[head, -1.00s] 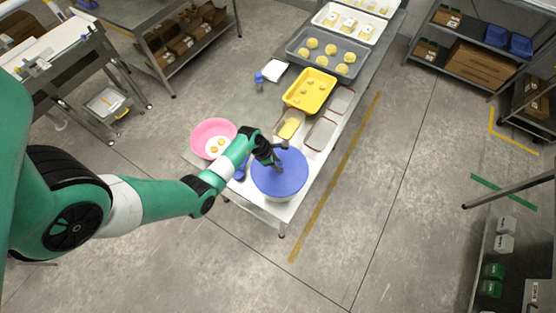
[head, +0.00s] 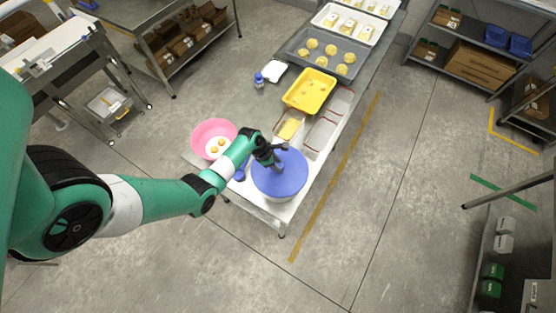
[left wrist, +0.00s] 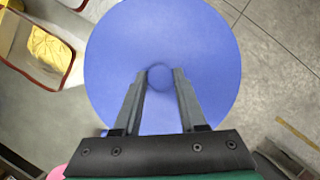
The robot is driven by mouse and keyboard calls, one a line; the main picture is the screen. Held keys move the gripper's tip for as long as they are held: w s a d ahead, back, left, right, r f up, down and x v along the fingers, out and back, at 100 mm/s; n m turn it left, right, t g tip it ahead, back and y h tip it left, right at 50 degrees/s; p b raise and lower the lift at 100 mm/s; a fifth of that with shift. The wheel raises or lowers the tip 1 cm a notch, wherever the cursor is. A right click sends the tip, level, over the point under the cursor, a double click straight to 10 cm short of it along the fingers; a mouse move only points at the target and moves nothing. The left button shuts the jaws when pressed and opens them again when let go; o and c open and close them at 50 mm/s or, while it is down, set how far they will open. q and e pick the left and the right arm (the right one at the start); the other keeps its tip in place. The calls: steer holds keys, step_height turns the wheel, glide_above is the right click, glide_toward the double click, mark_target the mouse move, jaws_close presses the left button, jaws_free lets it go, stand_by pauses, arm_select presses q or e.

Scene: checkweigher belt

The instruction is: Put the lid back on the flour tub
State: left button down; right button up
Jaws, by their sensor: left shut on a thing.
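The round blue lid (head: 284,183) is over the white flour tub (head: 273,199) at the near end of the table; a strip of the tub's white side shows below the lid's rim. I cannot tell whether a gap is left between them. My left gripper (head: 273,163) is above the lid, shut on its small central knob. In the left wrist view the two fingers (left wrist: 159,74) stand on either side of the knob, and the lid (left wrist: 205,50) hides the tub. My right gripper is not in view.
A pink bowl (head: 203,148) stands left of the tub, with a small blue object (head: 240,174) between. Clear red-rimmed containers (head: 318,137) and a yellow tray (head: 325,92) stand behind. A blue-capped bottle (head: 259,82) is further back.

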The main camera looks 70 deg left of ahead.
arm_select(q)
jaws_free()
stand_by(0.4)
step_height(320, 180, up, 5)
steer(key=p, duration=0.5)
steer(key=shift+r+p, duration=0.15)
steer(key=shift+p, duration=0.15)
steer(key=shift+r+p, duration=0.65)
steer(key=shift+r, duration=0.25)
jaws_close()
